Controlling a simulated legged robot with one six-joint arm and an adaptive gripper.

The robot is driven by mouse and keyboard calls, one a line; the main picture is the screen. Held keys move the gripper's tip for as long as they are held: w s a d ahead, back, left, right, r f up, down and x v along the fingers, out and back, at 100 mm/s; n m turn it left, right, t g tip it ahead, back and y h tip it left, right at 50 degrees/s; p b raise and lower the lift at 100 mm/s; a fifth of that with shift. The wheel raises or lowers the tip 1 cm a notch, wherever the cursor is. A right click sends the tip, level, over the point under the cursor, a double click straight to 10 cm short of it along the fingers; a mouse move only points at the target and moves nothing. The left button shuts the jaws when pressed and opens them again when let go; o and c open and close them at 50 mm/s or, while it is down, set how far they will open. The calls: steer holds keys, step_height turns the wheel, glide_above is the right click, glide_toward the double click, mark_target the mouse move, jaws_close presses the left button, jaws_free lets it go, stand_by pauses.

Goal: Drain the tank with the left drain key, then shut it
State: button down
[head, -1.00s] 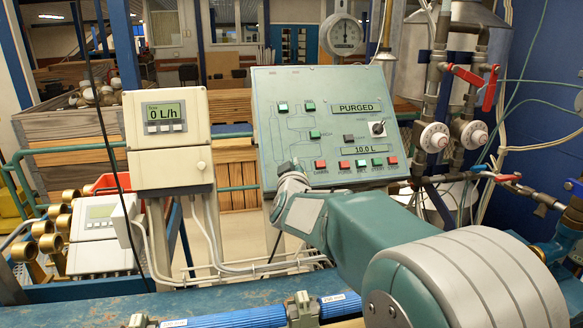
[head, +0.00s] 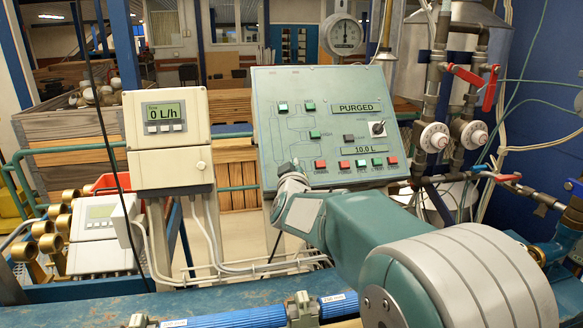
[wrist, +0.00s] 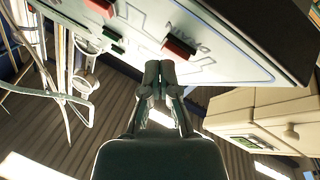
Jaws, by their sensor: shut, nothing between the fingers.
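The sloped green control panel (head: 290,150) stands in the middle of the head view. Its upper display (head: 357,107) reads PURGED and its lower display (head: 365,149) reads 10.0 L. The red drain key (head: 320,164) is leftmost in the bottom key row and looks unlit. In the wrist view, the red key (wrist: 180,47) beside the upside-down DRAIN lettering lies close to my gripper (wrist: 160,70). My gripper is shut and empty, its tips just short of or at the panel face beside that key; contact cannot be told.
More keys (head: 368,162) sit right of the drain key, with a rotary switch (head: 377,128) above. The grey meter box (head: 167,120), reading 0 L/h, stands left of the panel. Pipes with red-handled valves (head: 490,88) are on the right. A blue pipe (head: 230,317) lies in front.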

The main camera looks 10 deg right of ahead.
steer(key=shift+w+f, duration=0.25)
steer(key=shift+f, duration=0.05)
stand_by(0.5)
stand_by(0.4)
steer(key=shift+s+r, duration=0.55)
steer(key=shift+s, duration=0.05)
steer(key=shift+r, duration=0.1)
steer(key=shift+s+r, duration=1.6)
steer(key=shift+s, duration=0.25)
steer(key=shift+s+r, duration=0.7)
steer(key=shift+s, duration=0.1)
stand_by(3.5)
